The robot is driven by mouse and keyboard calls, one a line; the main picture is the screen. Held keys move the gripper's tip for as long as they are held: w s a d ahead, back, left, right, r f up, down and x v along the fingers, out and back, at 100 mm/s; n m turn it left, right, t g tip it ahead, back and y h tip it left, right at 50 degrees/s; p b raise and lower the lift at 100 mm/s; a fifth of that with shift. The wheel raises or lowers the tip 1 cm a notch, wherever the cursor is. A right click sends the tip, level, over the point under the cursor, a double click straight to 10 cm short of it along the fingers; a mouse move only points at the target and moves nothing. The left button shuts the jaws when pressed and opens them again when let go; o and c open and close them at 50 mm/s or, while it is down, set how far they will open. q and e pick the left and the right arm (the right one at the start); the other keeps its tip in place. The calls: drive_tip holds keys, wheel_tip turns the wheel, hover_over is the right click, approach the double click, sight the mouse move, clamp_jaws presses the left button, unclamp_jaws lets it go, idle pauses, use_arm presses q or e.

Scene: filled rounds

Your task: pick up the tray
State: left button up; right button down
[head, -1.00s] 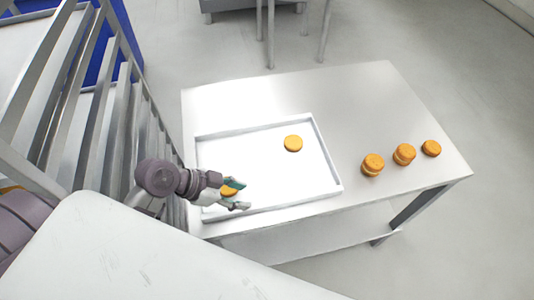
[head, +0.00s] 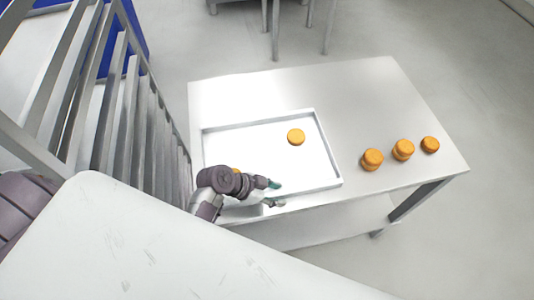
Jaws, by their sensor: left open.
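The white tray (head: 317,125) lies flat on the steel table, with a low raised rim. One orange round (head: 296,137) lies in its upper right part. A second orange round (head: 236,170) in the tray is almost hidden behind my left arm. My left gripper (head: 277,194) is open at the tray's near rim, its fingers pointing right. One finger shows over the inside of the rim and the other outside it. I cannot tell whether they touch the rim. My right gripper is not in view.
The steel table (head: 380,95) has free room behind and right of the tray. Several orange rounds stand at its right, including a stack (head: 372,160). A slatted metal rack (head: 115,110) stands close on the left. A white surface (head: 150,250) fills the near left.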

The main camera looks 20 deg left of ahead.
use_arm(q)
drive_tip(key=shift+a, duration=0.1)
drive_tip(key=shift+c, duration=0.4)
drive_tip(key=c, duration=0.8)
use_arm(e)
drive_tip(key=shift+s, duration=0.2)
use_arm(q)
drive_tip(key=shift+r, duration=0.1)
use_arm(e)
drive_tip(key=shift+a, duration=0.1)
use_arm(q)
drive_tip(key=shift+r, duration=0.1)
